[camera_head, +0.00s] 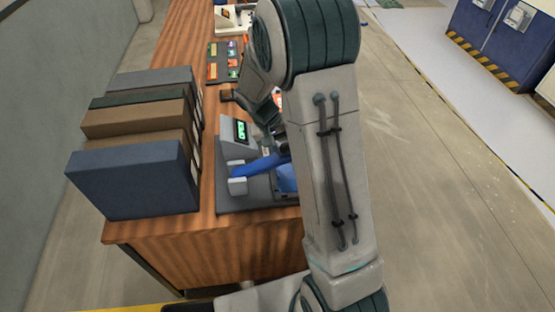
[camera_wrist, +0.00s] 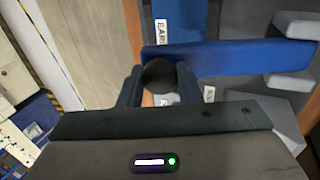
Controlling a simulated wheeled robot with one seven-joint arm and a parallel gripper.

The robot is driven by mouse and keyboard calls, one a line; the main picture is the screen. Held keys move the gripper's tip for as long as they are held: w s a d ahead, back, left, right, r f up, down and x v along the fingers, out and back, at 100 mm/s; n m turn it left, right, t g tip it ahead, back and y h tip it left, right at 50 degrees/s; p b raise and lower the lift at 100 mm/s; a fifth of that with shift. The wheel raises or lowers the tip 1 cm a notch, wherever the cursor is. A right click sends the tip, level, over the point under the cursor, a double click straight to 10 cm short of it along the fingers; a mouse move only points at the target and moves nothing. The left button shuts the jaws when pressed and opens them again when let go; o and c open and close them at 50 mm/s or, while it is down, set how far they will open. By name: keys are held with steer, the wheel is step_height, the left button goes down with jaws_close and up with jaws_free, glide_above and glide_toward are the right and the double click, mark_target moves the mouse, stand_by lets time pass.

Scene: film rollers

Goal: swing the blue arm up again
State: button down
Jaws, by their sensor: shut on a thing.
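The blue arm (camera_head: 258,165) belongs to a grey device (camera_head: 238,192) at the near end of the wooden bench. It lies low, sloping slightly up toward the right, where my own arm hides its end. In the wrist view the blue arm (camera_wrist: 230,58) runs across the upper right, with a dark round knob (camera_wrist: 158,75) by its left end. My gripper (camera_wrist: 158,84) is shut on this knob, with a finger on each side. In the head view my arm links hide the gripper.
Large box files (camera_head: 135,180) stand on the bench left of the device. A small unit with a green display (camera_head: 240,130) sits just behind it. A board with coloured pieces (camera_head: 225,62) lies farther back. The floor (camera_head: 440,180) at right is clear.

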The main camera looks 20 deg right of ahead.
steer(key=w+a+r+h, duration=0.1)
steer(key=a+r+h, duration=0.2)
steer(key=a, duration=0.4)
steer(key=a+r+g+h+b, duration=0.1)
steer(key=a+r+h, duration=0.2)
steer(key=a, duration=0.3)
steer(key=shift+w+a+r+h, duration=0.3)
steer(key=shift+w+a+r, duration=0.05)
steer(key=shift+w+r, duration=0.1)
steer(key=shift+s+f, duration=0.1)
steer(key=c, duration=1.1)
jaws_free()
steer(key=shift+c, duration=0.2)
steer(key=shift+o, duration=0.5)
steer(key=shift+a, duration=0.1)
steer(key=shift+d, duration=0.2)
steer(key=shift+r, duration=0.2)
